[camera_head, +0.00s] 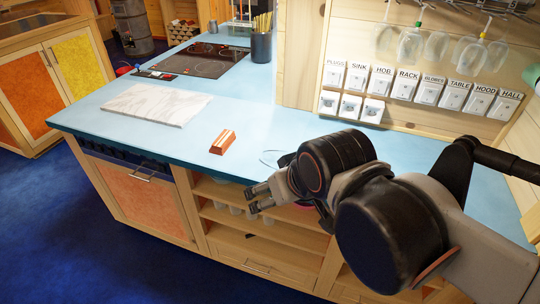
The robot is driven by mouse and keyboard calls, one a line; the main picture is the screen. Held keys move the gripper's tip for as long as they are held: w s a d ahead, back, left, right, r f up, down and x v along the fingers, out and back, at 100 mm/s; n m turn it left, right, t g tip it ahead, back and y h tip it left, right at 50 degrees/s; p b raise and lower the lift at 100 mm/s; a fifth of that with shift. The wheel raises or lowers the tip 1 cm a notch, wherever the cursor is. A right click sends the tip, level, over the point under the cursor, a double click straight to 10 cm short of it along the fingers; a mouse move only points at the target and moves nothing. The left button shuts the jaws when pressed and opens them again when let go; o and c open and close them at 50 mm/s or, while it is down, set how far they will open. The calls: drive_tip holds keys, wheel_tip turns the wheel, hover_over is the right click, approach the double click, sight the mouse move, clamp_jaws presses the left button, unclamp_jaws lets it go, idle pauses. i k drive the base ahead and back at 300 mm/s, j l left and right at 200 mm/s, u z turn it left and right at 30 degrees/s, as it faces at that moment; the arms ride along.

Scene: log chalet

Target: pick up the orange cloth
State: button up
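A small folded orange cloth with a pale stripe (222,142) lies on the light blue countertop (255,105), near its front edge. My gripper (252,199) is in front of the counter edge, to the right of and nearer than the cloth. It is apart from the cloth, with its fingers pointing left. The two fingertips look separated, with nothing seen between them. My arm reaches in from the lower right and hides part of the counter and shelves.
A marble board (156,104) lies left of the cloth. Behind are a cooktop (200,62) and a dark utensil cup (261,47). Labelled switches (408,86) line the wall. Open shelves (225,192) are below.

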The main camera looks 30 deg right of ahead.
sight(227, 137)
drive_tip(key=i+j+z, duration=0.1)
drive_tip(key=i, duration=0.3)
drive_tip(key=i+j+z, duration=0.1)
drive_tip(key=i+j, duration=0.15)
drive_tip(key=i+j+z, duration=0.1)
drive_tip(key=i+j, duration=0.15)
drive_tip(key=i, duration=0.25)
